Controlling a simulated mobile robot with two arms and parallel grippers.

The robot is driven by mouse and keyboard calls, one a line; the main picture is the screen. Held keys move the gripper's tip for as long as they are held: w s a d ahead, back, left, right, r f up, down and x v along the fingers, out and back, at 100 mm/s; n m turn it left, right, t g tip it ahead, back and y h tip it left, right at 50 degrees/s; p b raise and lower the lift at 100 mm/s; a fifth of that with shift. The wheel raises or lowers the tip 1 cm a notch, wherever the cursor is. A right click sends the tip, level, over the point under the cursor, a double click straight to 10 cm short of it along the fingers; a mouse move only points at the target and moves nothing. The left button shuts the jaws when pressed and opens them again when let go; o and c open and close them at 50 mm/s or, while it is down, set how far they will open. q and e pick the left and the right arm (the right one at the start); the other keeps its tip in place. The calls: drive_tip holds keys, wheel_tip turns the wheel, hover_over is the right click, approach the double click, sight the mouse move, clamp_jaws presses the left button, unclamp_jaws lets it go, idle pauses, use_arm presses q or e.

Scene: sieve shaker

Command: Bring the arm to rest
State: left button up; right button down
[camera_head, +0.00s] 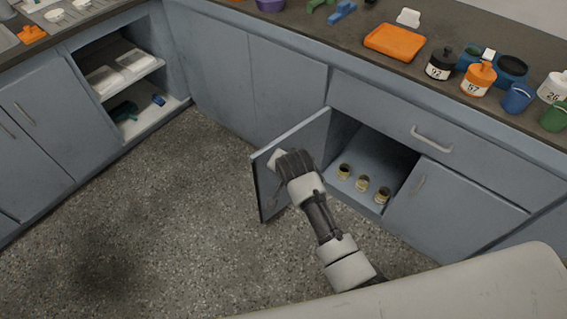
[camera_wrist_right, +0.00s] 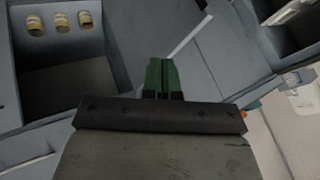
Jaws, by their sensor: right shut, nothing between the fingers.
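My right arm reaches out from the lower right in the head view, and its gripper (camera_head: 279,160) is at the open door (camera_head: 292,160) of a low cabinet. In the right wrist view the green fingers of my right gripper (camera_wrist_right: 162,74) are together with nothing between them. The cabinet door's edge shows close beyond the fingertips there; I cannot tell whether they touch it. My left gripper is in neither view.
Several small jars (camera_head: 362,183) stand inside the open cabinet (camera_head: 370,155). The counter (camera_head: 350,38) above holds an orange tray (camera_head: 395,42), bottles and cups. An open shelf cabinet (camera_head: 130,75) is at the left. The speckled floor (camera_head: 170,220) is clear.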

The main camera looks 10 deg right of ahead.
drive_tip(key=s+d+f+n+g+p, duration=0.2)
drive_tip(key=s+d+f+n, duration=0.1)
drive_tip(key=s+f, duration=0.8)
drive_tip(key=s+d+f+n+g+p, duration=0.2)
drive_tip(key=s+d+f+n+p, duration=0.1)
drive_tip(key=s+f, duration=0.75)
drive_tip(key=s+d+f+n, duration=0.1)
drive_tip(key=s+d+f, duration=0.1)
drive_tip(key=s, duration=0.6)
drive_tip(key=s+d+f+n+g+p, duration=0.1)
drive_tip(key=s+d+f+n, duration=0.1)
drive_tip(key=s, duration=0.7)
drive_tip(key=s+d+f+n+g+p, duration=0.1)
drive_tip(key=s+d+f, duration=0.2)
drive_tip(key=s, duration=0.6)
drive_tip(key=shift+d+f+n+h, duration=0.15)
drive_tip(key=shift+d+n+h, duration=0.15)
drive_tip(key=shift+d, duration=0.05)
drive_tip(key=shift+s, duration=0.1)
